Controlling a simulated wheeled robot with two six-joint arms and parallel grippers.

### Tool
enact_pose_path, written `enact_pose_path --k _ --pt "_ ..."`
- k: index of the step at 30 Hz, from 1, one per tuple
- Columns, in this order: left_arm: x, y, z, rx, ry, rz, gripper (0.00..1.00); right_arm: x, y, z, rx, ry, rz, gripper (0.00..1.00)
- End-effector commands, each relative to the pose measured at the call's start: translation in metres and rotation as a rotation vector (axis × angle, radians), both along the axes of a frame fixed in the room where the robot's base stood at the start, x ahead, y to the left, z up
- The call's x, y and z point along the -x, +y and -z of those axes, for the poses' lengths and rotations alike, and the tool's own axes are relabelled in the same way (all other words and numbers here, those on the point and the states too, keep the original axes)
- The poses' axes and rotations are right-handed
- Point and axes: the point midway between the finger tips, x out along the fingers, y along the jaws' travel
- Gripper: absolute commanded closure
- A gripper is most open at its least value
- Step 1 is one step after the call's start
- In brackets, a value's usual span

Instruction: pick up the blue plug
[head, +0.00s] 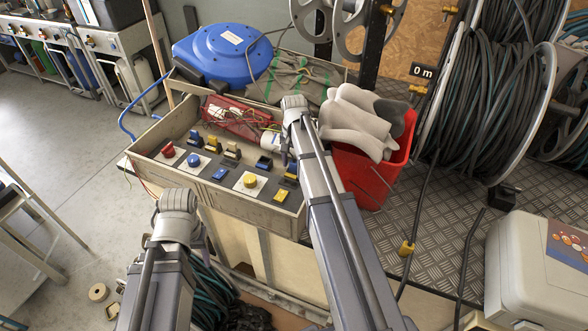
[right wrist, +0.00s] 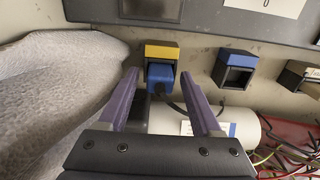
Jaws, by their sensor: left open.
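The blue plug (right wrist: 160,75) sits at a yellow-lidded socket (right wrist: 161,51) in the right wrist view, with a dark body below it. My right gripper (right wrist: 159,78) is open, its two purple fingers to either side of the plug with gaps visible; I see no grip on it. In the head view my right gripper (head: 288,150) hangs over the right end of the panel box, near the yellow-lidded socket (head: 291,171); the plug is not clear there. My left gripper (head: 180,208) is near the box's front left; it is open, its fingers mostly hidden.
The control box (head: 236,200) holds several sockets and buttons, among them an empty blue socket (right wrist: 235,70). A red bucket (head: 383,177) with grey gloves (head: 354,121) stands close right of my right arm. A white cylinder (right wrist: 232,124) and loose wires lie close by.

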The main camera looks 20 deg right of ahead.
Motion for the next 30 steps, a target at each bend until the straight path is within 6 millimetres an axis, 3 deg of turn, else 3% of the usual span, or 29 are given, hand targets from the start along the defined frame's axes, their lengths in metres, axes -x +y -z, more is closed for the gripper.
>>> enact_pose_path --k 2,17,30 --pt "0.0000 0.0000 0.0000 0.000 0.000 0.000 0.43 0.0000 0.0000 0.0000 0.000 0.000 0.000 0.44" --pt "0.0000 0.0000 0.0000 0.000 0.000 0.000 0.43 0.0000 0.0000 0.0000 0.000 0.000 0.000 1.00" --pt "0.0000 0.0000 -0.0012 0.000 0.000 0.000 0.43 0.0000 0.0000 -0.0012 0.000 0.000 0.000 1.00"
